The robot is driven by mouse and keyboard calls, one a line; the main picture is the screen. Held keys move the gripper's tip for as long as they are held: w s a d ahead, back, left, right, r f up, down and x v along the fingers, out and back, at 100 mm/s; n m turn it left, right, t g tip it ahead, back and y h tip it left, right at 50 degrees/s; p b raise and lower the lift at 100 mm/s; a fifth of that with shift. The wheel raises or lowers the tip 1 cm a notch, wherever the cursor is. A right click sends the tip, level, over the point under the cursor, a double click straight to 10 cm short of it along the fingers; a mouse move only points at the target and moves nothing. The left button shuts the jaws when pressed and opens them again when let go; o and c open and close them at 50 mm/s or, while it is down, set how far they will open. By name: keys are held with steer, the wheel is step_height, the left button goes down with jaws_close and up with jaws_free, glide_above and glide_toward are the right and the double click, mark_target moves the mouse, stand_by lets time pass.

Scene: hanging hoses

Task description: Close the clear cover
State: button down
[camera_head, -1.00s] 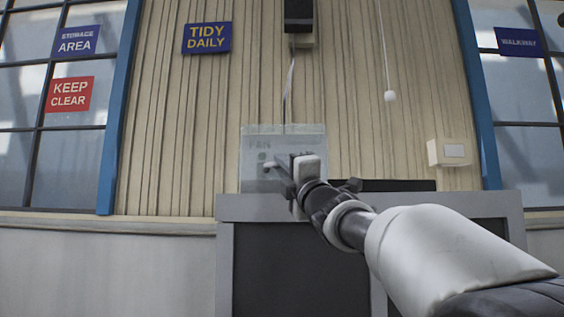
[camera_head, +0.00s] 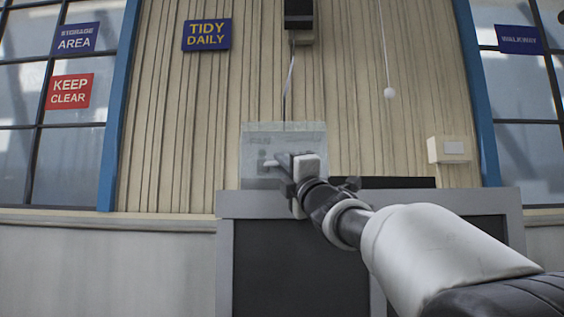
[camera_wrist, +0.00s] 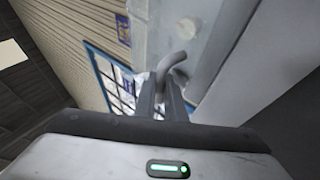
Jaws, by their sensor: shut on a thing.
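The clear cover (camera_head: 305,135) is a see-through, pale greenish panel in front of a grey control box with faint lettering and dark marks. It sits just above the grey cabinet, against the ribbed wall. My gripper (camera_head: 277,165) is in front of the box, its fingers pointing left. In the wrist view my gripper (camera_wrist: 165,98) is shut on a curved grey handle (camera_wrist: 172,64), beside a pale translucent surface (camera_wrist: 188,28). My gripper and wrist hide the lower right part of the box. I cannot tell how far the cover is swung.
The grey cabinet (camera_head: 226,205) stands below the box. A small beige box (camera_head: 449,150) is on the wall to the right. A white ball (camera_head: 390,93) hangs on a cord at upper right. A dark fixture (camera_head: 298,14) is above the box.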

steer(key=shift+w+d+f+h, duration=0.2)
steer(key=shift+w+f+h, duration=0.1)
steer(key=shift+w+f, duration=0.8)
stand_by(0.6)
steer(key=shift+w+r, duration=0.3)
stand_by(1.3)
steer(key=c, duration=2.1)
jaws_free()
steer(key=shift+f, duration=0.1)
steer(key=b+v, duration=0.3)
steer(key=v, duration=1.4)
steer(key=shift+s, duration=0.3)
steer(key=shift+f, duration=0.1)
